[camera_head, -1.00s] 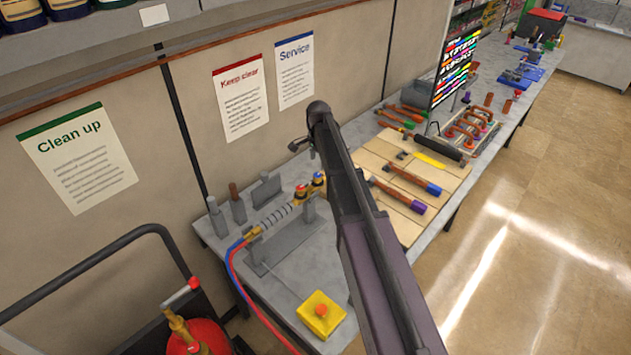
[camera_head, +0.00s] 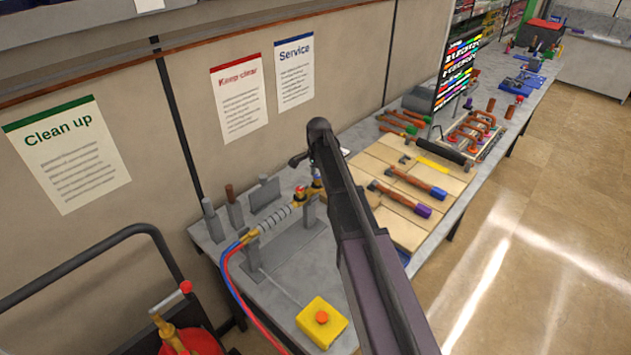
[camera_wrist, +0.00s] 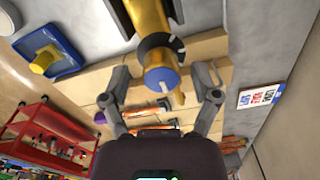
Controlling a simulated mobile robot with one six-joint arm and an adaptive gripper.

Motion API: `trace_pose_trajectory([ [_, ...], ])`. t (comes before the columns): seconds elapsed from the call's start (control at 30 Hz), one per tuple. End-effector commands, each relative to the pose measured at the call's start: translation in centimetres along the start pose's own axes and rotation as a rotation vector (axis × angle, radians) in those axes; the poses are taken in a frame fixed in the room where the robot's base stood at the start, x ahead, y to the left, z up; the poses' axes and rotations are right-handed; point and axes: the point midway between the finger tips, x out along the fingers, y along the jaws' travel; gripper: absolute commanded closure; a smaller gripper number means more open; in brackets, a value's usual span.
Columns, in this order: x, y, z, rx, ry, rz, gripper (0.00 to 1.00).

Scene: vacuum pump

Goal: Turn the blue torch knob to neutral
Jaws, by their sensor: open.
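The brass torch (camera_head: 307,198) is held on a grey stand on the bench in the head view. Its blue knob (camera_head: 316,184) is partly covered by my arm, and a red knob (camera_head: 299,190) sits beside it. In the wrist view the blue knob (camera_wrist: 162,81) faces the camera, at the end of a yellow-brass body (camera_wrist: 150,20) with a dark ring. My gripper (camera_wrist: 160,92) is open, with one finger on each side of the blue knob and visible gaps between. In the head view my gripper is mostly hidden by my arm.
A yellow box with an orange-red button (camera_head: 321,317) sits at the bench's near edge. Red and blue hoses (camera_head: 233,280) run down from the torch. A wall stands behind the bench.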

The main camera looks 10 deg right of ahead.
Motion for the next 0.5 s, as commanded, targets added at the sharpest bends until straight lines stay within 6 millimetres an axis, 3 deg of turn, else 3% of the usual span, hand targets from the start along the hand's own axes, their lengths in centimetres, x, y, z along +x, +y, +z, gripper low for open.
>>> trace_pose_trajectory([
  [0.37, 0.13, 0.00, 0.00, 0.000, 0.000, 0.000, 0.21],
  [0.5, 0.13, 0.00, 0.00, 0.000, 0.000, 0.000, 0.63],
])
